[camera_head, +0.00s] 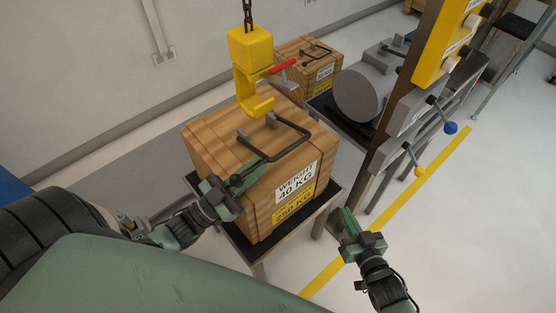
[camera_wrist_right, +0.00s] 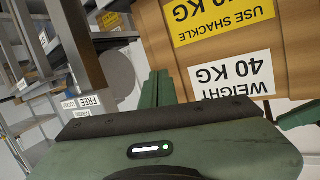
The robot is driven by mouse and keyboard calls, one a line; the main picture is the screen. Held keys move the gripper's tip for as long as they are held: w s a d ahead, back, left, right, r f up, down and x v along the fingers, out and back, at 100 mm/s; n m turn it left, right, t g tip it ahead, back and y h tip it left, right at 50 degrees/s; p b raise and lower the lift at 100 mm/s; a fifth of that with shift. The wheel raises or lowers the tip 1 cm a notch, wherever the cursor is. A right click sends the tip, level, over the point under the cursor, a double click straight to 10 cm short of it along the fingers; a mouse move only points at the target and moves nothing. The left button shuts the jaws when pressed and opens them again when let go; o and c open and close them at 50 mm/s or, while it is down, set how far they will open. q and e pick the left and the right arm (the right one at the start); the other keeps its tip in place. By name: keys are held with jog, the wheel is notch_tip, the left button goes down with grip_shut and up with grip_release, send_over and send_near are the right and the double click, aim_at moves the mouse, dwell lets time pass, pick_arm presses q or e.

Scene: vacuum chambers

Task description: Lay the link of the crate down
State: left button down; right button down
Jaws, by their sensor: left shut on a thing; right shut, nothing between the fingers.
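The wooden crate (camera_head: 222,148) stands on a dark-topped stand. Its labels read WEIGHT 40 KG and, partly hidden, 250 KG; the right wrist view also shows the crate (camera_wrist_right: 180,45) close by. The link (camera_head: 292,146), a black bar loop, is hinged at brackets on the lid and leans toward the labelled front side. I cannot tell whether it touches the lid. My left gripper (camera_head: 248,176) is shut on the link at its near corner. My right gripper (camera_head: 348,222) is shut and empty, right of the crate and apart from it; its fingers (camera_wrist_right: 158,90) show in the wrist view.
A yellow hook (camera_head: 255,92) with a red latch hangs on a chain just above the crate lid. A second crate (camera_head: 302,72) and a grey cylinder (camera_head: 358,95) stand behind. A post with levers (camera_head: 405,100) rises at right. The floor at right is clear.

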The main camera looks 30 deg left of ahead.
pick_arm(q)
jog(key=shift+s+d, duration=0.15)
jog(key=shift+d, duration=0.1)
pick_arm(e)
jog(key=s+a+r+n+g+y, duration=0.1)
jog(key=s+a+r+y, duration=0.25)
jog(key=r, duration=0.35)
jog(key=s+a+r+n+g+y, duration=0.1)
jog(key=s+a+r+n+y, duration=0.1)
jog(key=a+r, duration=0.35)
jog(key=s+a+r+n+g+y, duration=0.1)
jog(key=s+a+r+y, duration=0.15)
jog(key=r, duration=0.55)
jog(key=w+a, duration=0.1)
jog(key=a, duration=0.1)
jog(key=w+a, duration=0.1)
jog(key=a, duration=0.2)
jog(key=w+a, duration=0.1)
jog(key=a, duration=0.1)
jog(key=shift+w+a+f, duration=0.3)
jog(key=shift+w+a, duration=0.05)
jog(key=shift+w, duration=0.05)
jog(key=shift+s+f, duration=0.1)
jog(key=shift+f, duration=0.35)
